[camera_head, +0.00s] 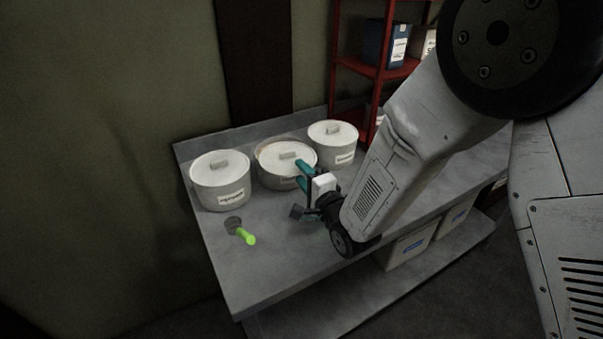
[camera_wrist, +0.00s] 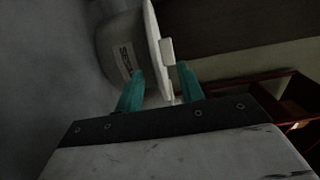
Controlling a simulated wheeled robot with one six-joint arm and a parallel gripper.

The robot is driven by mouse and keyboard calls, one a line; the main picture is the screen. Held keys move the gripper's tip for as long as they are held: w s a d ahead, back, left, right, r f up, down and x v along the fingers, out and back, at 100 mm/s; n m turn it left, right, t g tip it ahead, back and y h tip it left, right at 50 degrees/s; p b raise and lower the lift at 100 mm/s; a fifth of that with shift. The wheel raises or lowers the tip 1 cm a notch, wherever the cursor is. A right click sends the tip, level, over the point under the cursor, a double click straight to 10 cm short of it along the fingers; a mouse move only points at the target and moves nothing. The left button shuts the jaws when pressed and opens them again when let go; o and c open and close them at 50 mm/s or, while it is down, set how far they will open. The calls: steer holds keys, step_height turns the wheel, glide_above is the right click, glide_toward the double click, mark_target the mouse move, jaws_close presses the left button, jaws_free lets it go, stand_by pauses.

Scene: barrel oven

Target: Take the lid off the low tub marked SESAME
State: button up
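The low tub (camera_head: 276,179) is the middle one of three white tubs on the grey table. Its label (camera_wrist: 125,61) in the wrist view seems to begin with SES. Its white lid (camera_head: 274,159) has a block handle (camera_wrist: 168,51) and sits on the tub; a tan strip shows at its far left edge, so it looks slightly off centre. My gripper (camera_head: 303,172), with teal fingers, is at the tub's right side. In the wrist view the fingers (camera_wrist: 160,79) are apart, one by the tub wall, one on the handle side, with the lid's edge between them. Contact is unclear.
A white lidded tub (camera_head: 219,190) stands at left and another (camera_head: 333,141) behind right. A green-handled tool (camera_head: 246,236) lies at the table's front left. The grey table (camera_head: 275,262) has bare room in front. A red shelf (camera_head: 375,85) stands behind right.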

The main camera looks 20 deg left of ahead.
steer(key=shift+c, duration=0.5)
jaws_close()
step_height(320, 180, up, 2)
steer(key=shift+r, duration=0.25)
